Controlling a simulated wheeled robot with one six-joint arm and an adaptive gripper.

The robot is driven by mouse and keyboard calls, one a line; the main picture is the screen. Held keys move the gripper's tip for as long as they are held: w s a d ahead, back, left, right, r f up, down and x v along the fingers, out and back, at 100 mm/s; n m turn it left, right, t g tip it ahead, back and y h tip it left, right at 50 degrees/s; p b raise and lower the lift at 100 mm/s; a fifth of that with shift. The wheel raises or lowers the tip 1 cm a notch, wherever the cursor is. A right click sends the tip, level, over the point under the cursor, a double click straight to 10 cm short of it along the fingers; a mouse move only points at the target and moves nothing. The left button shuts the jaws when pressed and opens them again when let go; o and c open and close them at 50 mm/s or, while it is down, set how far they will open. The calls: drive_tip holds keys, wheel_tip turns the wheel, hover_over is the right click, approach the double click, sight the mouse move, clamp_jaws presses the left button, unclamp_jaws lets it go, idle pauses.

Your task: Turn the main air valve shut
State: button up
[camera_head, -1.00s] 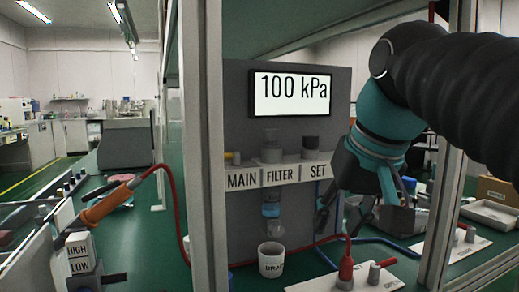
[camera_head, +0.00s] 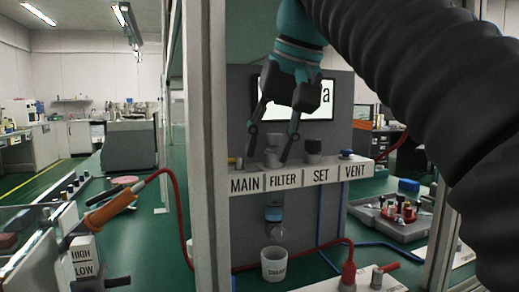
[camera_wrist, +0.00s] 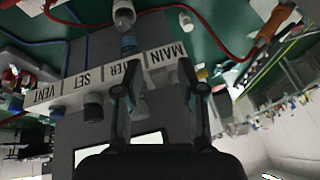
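The grey air panel carries a ledge labelled MAIN, FILTER, SET and VENT (camera_head: 300,178). In the wrist view the open gripper (camera_wrist: 160,89) spans the MAIN and FILTER area; the main valve is not clearly visible there.
A dark SET knob (camera_head: 313,147) and a VENT knob (camera_head: 346,154) stand to the right. An upright post (camera_head: 208,150) is close left of MAIN. My arm partly covers the display (camera_head: 318,104). A white cup (camera_head: 274,263) stands below the filter bowl (camera_head: 274,214).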

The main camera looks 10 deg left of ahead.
drive_tip(key=w+a, duration=0.1)
drive_tip(key=w+a+f, duration=0.1)
drive_tip(key=w+a, duration=0.2)
drive_tip(key=shift+w+a+f, duration=0.15)
drive_tip(key=shift+a+f, duration=0.15)
drive_tip(key=shift+a, duration=0.05)
drive_tip(key=shift+w+a+f, duration=0.25)
drive_tip(key=shift+f, duration=0.35)
clamp_jaws()
unclamp_jaws()
drive_tip(key=shift+r, duration=0.1)
